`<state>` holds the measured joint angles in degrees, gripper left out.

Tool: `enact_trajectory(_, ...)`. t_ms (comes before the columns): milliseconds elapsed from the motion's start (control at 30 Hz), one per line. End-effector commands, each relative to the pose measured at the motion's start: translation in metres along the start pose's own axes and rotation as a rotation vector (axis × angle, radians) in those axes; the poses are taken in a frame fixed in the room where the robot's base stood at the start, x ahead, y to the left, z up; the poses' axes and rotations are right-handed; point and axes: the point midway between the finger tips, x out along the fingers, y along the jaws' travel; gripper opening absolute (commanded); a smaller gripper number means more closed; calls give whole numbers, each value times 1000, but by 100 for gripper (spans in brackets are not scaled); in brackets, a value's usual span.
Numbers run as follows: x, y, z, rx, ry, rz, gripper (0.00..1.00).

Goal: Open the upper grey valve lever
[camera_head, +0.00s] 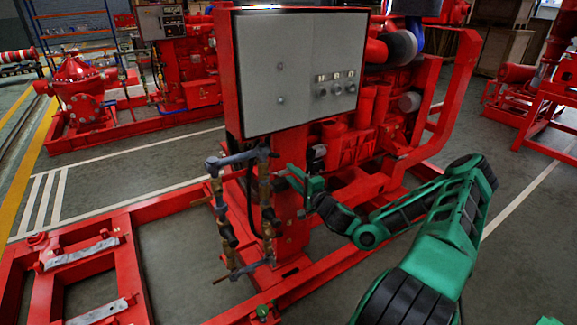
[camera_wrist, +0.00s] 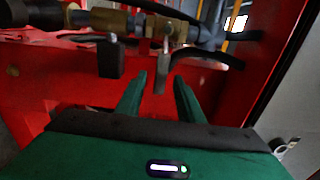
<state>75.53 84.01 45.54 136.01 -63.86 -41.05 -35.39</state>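A grey valve lever (camera_wrist: 161,75) hangs down from a brass valve (camera_wrist: 168,29) on the pipework in the wrist view. My gripper (camera_wrist: 160,82) has its two green fingers apart, one on each side of the lever's lower part. Gaps show between the lever and both fingers; I cannot tell whether the lever lies fully within their depth. In the head view my gripper (camera_head: 293,178) is just right of the upper pipework (camera_head: 240,158), below the grey control panel. The lever is too small to make out there.
A dark block-shaped handle (camera_wrist: 111,58) hangs left of the lever. A black hose (camera_wrist: 215,58) runs at its right. The red frame (camera_wrist: 235,82) lies behind. The grey control panel (camera_head: 290,75) stands above the pipework. Open floor (camera_head: 530,235) lies at the right.

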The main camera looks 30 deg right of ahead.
Motion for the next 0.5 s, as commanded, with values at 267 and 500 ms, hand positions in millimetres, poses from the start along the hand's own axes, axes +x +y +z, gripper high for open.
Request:
enact_trajectory(267,49,-1,-1,-4,1,-1,34)
enact_trajectory(500,71,-1,-1,-4,1,1,34)
